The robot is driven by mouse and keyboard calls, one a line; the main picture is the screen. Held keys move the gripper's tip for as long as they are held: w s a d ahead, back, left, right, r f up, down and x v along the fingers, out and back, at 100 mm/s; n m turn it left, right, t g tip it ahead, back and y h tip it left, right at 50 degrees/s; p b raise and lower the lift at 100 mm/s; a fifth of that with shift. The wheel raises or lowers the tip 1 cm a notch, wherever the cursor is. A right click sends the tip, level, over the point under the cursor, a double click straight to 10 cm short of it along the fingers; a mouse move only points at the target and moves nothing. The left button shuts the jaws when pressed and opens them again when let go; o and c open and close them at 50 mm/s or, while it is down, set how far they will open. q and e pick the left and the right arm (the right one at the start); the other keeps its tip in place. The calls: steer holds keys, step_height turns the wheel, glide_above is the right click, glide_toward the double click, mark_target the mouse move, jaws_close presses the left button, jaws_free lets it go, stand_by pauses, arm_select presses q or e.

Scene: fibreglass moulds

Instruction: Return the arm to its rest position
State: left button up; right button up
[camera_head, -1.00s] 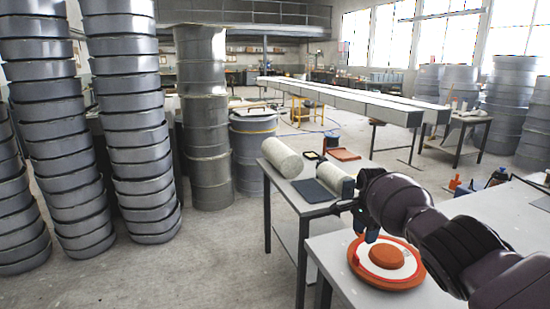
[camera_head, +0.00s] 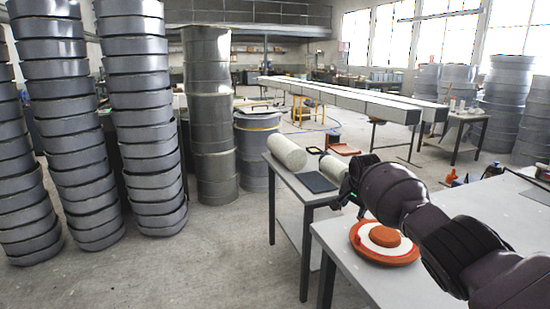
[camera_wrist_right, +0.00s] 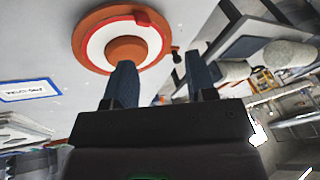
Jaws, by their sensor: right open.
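My right arm comes in from the right in the head view. My right gripper (camera_head: 357,192) is at its far end, mostly hidden by the wrist. In the right wrist view the two blue fingers of my right gripper (camera_wrist_right: 160,82) are apart with nothing between them. An orange and white round mould (camera_head: 384,242) lies on the near table, below and beside the arm. It also shows in the right wrist view (camera_wrist_right: 126,47), beyond the fingertips and apart from them. My left gripper is not in view.
The near table (camera_head: 352,273) is mostly bare at its front. A second table holds cream rolls (camera_head: 287,152) and a dark mat (camera_head: 316,182). Tall stacks of grey drums (camera_head: 143,110) stand at the left. The floor (camera_head: 190,265) before them is clear.

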steer(key=a+r+n+t+y, duration=0.3)
steer(key=a+r+n+t, duration=0.1)
steer(key=a+n+t, duration=0.45)
steer(key=s+d+f+h, duration=0.1)
steer(key=s+d+f, duration=0.3)
steer(key=s+f, duration=0.6)
steer(key=s+d+f+g+h, duration=0.1)
steer(key=s+d+f, duration=0.3)
steer(key=s, duration=2.1)
steer(key=s+d+f+n, duration=0.1)
steer(key=s+d+f, duration=0.3)
steer(key=s+f, duration=1.2)
steer(key=shift+s+h, duration=0.4)
steer(key=shift+s, duration=0.3)
steer(key=shift+g, duration=0.25)
steer(key=shift+c, duration=0.8)
